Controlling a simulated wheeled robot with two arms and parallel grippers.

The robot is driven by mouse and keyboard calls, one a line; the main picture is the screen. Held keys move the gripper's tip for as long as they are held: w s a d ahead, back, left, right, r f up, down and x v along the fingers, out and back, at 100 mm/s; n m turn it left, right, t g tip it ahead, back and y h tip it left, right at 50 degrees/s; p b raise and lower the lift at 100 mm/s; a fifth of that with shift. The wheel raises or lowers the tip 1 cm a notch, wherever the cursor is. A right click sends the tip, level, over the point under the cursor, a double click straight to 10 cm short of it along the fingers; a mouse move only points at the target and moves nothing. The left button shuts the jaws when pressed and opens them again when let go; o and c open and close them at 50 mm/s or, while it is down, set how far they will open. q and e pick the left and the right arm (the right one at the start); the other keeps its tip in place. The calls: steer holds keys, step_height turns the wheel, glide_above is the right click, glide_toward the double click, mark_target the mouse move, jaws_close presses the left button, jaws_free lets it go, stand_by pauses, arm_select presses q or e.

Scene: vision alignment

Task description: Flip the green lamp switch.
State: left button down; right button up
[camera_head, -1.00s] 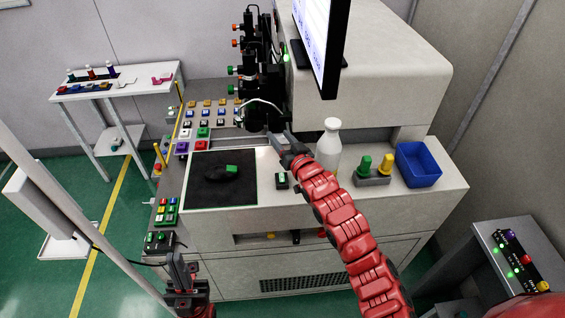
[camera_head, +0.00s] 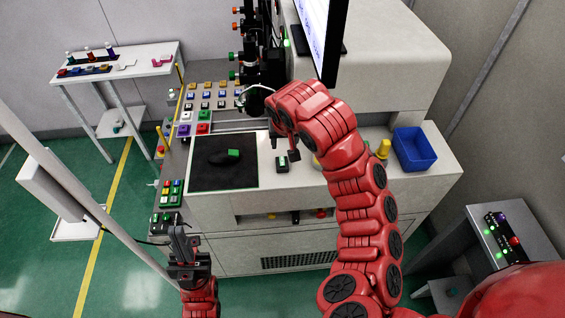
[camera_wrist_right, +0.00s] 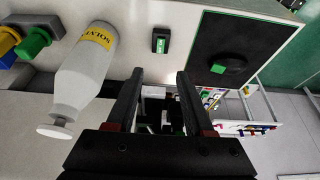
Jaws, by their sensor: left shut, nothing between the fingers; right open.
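A small black switch with a lit green face (camera_head: 282,163) sits on the white machine top, just right of the black mat. It also shows in the right wrist view (camera_wrist_right: 160,42), top centre, ahead of the fingers. My right gripper (camera_head: 283,145) is bent down just behind the switch in the head view, partly hidden by my red arm. In the right wrist view my right gripper (camera_wrist_right: 157,78) is open and empty, its fingers apart from the switch. My left gripper (camera_head: 180,243) is shut and empty, low at the left of the machine.
A white solvent bottle (camera_wrist_right: 86,75) stands close beside my right fingers. A green knob (camera_wrist_right: 33,42) and a yellow knob (camera_head: 384,149) are near a blue bin (camera_head: 413,150). A black mat (camera_head: 205,180) holds a dark object with a green part. A monitor (camera_head: 322,35) overhangs the back.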

steer(key=b, duration=0.5)
glide_toward(282, 160)
steer(key=x, duration=0.4)
steer(key=shift+f, duration=0.45)
steer(key=shift+w+f+p, duration=0.45)
steer(key=shift+f+p, duration=0.15)
steer(key=shift+p, duration=0.1)
steer(key=shift+f, duration=0.45)
steer(key=shift+w+f, duration=0.1)
jaws_close()
